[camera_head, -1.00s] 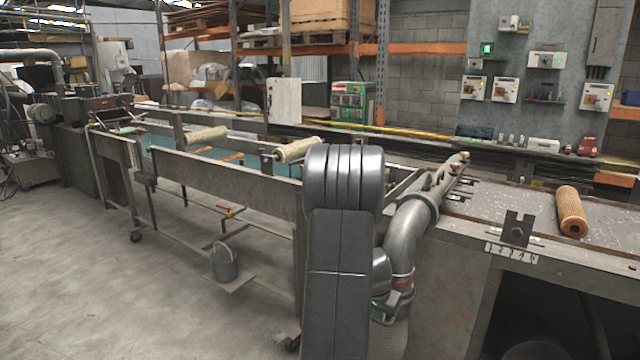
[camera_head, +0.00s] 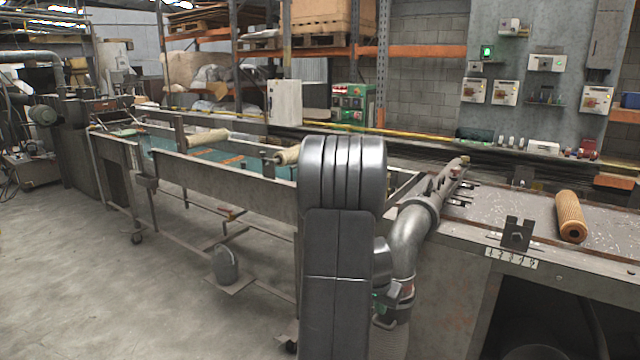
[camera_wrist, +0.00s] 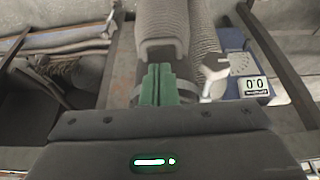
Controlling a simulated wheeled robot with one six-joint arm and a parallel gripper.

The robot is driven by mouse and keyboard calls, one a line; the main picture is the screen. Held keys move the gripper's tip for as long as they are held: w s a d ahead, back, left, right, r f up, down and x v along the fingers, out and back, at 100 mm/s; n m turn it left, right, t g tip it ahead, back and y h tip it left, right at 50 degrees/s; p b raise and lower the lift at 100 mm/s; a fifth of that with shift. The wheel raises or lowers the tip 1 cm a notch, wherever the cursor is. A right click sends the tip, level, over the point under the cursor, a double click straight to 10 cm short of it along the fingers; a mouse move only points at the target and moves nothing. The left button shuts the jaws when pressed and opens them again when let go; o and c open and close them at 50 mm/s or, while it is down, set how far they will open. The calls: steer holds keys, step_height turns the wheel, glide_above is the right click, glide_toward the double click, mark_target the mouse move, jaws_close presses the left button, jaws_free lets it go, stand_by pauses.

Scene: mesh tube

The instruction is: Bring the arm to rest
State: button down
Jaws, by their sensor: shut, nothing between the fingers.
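My gripper (camera_wrist: 158,85) shows in the wrist view as two green fingers side by side, touching, with nothing between them. A dark housing with a lit green-white light is in front of them. In the head view my grey arm stands folded upright in the middle. An orange-brown mesh tube (camera_head: 571,216) lies on the grey bench top at the right, apart from my arm.
The grey bench (camera_head: 480,215) is right of my arm, with a small notched metal block (camera_head: 517,233) at its front edge. A long frame with pale rollers (camera_head: 208,138) runs left. A blue device with a display (camera_wrist: 254,88) is right of the fingers. The left floor is mostly open.

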steer(key=v, duration=0.7)
steer(key=b+x, duration=0.1)
steer(key=x, duration=0.8)
steer(key=s+b+x, duration=0.1)
steer(key=x, duration=0.4)
steer(key=shift+a+f+b, duration=0.2)
steer(key=shift+a+b, duration=0.1)
steer(key=shift+b, duration=0.05)
step_height(320, 180, up, 6)
steer(key=p, duration=0.5)
glide_above(381, 326)
steer(key=v, duration=1.2)
steer(key=shift+s+r, duration=0.25)
